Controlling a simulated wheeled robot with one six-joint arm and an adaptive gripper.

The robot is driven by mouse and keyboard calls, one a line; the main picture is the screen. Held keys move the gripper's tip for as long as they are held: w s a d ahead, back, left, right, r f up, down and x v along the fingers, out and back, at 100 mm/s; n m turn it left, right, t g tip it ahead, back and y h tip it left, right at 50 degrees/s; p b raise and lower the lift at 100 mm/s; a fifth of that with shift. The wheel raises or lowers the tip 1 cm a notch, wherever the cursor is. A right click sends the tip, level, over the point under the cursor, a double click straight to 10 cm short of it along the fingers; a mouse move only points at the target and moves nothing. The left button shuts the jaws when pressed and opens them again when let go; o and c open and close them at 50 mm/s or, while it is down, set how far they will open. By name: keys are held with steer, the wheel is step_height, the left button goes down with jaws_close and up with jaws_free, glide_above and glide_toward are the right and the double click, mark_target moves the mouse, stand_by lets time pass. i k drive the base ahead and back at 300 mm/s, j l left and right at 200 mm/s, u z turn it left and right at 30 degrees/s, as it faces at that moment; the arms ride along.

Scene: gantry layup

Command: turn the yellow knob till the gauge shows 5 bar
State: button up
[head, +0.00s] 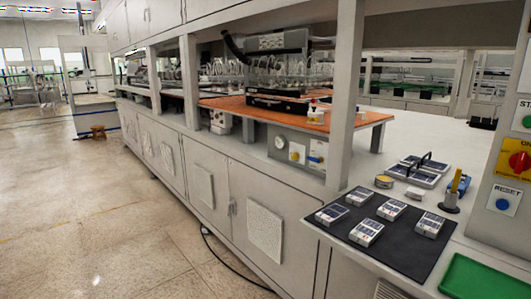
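A round, white-faced gauge (280,142) sits on a light panel in the front of the workbench, near the middle of the head view. It is too small for me to read its needle. Just right of it and slightly lower is a small yellow knob (295,156) on a pale plate. Its angle is not clear. Right of that, another plate carries a blue and yellow fitting (316,158). My gripper is not in this view, and nothing touches the knob or the gauge.
A post (344,95) rises just right of the panel. On the right, a black mat (385,240) holds several small boxes, beside a green tray (480,279). A control box (505,160) has a red rotary switch. A black cable (230,262) lies on the floor, which is open at left.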

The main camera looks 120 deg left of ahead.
mark_target(294, 155)
steer(key=u, duration=3.75)
